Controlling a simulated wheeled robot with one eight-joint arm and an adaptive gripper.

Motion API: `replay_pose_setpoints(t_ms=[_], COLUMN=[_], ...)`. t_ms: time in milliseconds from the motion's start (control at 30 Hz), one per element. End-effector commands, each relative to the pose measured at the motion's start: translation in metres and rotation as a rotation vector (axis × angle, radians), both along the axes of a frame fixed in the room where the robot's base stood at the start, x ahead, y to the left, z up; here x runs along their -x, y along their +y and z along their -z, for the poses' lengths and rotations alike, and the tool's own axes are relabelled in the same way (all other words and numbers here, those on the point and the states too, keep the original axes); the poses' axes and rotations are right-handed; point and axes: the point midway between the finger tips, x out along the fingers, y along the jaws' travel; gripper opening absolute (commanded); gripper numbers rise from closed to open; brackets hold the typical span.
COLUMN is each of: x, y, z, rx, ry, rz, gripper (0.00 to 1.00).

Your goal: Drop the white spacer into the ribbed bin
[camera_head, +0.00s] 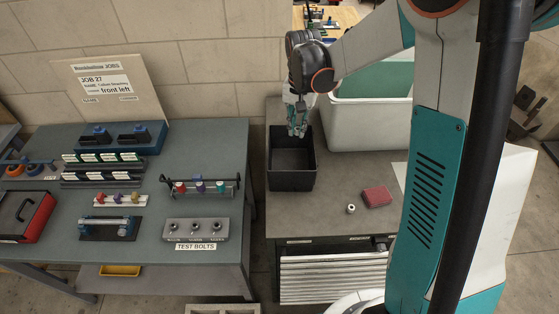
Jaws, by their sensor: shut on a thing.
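My gripper (298,131) points down over the open black bin (292,181), near its back part. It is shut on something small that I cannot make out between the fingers. The black bin stands on the grey bench top; its inside looks dark, and ribs on its walls are too small to tell. A small pale ring with a dark hole (351,208) lies on the bench, in front and to the right of the bin, apart from my gripper. I cannot tell whether this ring or the held thing is the white spacer.
A large pale grey bin (370,126) stands behind and right of the black bin. A red block (376,196) lies beside the pale ring. A separate bench (150,215) on the left holds racks, tools and test bolts. The bench front is mostly clear.

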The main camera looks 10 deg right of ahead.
Motion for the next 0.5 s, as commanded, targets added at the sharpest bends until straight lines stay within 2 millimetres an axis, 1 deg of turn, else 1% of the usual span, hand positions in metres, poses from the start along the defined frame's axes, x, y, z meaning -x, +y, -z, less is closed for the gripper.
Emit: replay_pose_setpoints(t_ms=[400, 500], x=[0.000, 0.000], y=[0.000, 0.000], z=[0.044, 0.052], rx=[0.000, 0.000], ry=[0.000, 0.000], rz=[-0.001, -0.001], gripper=[0.07, 0.07])
